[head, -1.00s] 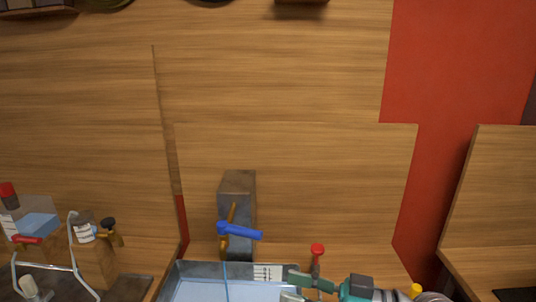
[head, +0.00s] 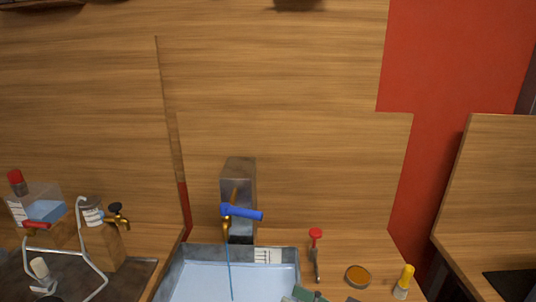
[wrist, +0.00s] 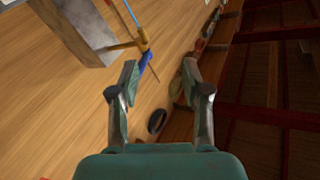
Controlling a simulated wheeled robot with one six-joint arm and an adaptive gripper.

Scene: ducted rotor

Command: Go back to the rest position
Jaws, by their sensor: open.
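My gripper (wrist: 160,82) is open in the wrist view, with its two fingers apart and nothing held between them. In the head view only a small teal part of my arm shows at the bottom edge. The tap with the blue handle (head: 242,213) stands at the back of the sink, with a thin blue stream running down from it. The blue handle also shows in the wrist view (wrist: 145,62), beyond the left finger and partly hidden by it.
The sink (head: 192,254) lies at the bottom middle. Right of it are a red-topped item (head: 316,236), a round brown-topped item (head: 357,276) and a yellow-capped item (head: 404,281). A clear box (head: 42,208) and a wire frame (head: 66,252) stand at left.

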